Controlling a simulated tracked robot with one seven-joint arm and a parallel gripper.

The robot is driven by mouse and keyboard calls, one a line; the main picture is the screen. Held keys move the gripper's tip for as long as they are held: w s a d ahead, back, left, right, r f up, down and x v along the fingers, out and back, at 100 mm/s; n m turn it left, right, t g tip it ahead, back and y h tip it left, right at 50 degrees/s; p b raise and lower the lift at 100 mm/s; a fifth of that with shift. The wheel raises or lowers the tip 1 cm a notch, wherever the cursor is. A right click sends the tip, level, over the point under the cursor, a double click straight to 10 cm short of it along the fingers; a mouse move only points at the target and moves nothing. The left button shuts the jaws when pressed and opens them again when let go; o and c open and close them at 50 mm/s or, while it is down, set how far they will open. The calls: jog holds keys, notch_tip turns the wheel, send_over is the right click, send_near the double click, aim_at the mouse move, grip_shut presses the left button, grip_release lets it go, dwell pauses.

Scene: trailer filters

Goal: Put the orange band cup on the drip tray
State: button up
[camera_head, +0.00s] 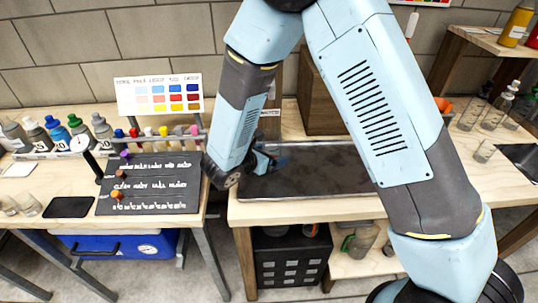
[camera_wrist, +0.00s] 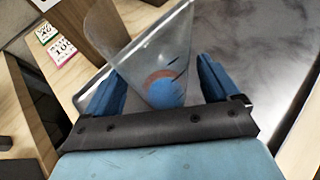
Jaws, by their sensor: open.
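The clear cup (camera_wrist: 138,45) with an orange band (camera_wrist: 157,75) and a blue patch low on it stands between my gripper's blue fingers in the wrist view. My gripper (camera_wrist: 160,88) is open, with one finger on each side of the cup. It also shows in the head view (camera_head: 266,161), over the left part of the drip tray. The dark grey drip tray (camera_head: 300,184) lies on the wooden bench, partly hidden by my arm. Its grey surface also fills the right of the wrist view (camera_wrist: 265,50). I cannot tell whether the cup's base touches the tray.
A wooden box (camera_head: 318,95) stands behind the tray. To the left are a dark panel (camera_head: 150,186) with coloured knobs, a colour chart (camera_head: 158,94) and several bottles. Clear glassware (camera_head: 484,150) stands at the right. A gap separates the left table from the tray's bench.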

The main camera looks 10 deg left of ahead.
jog(key=v, duration=1.1)
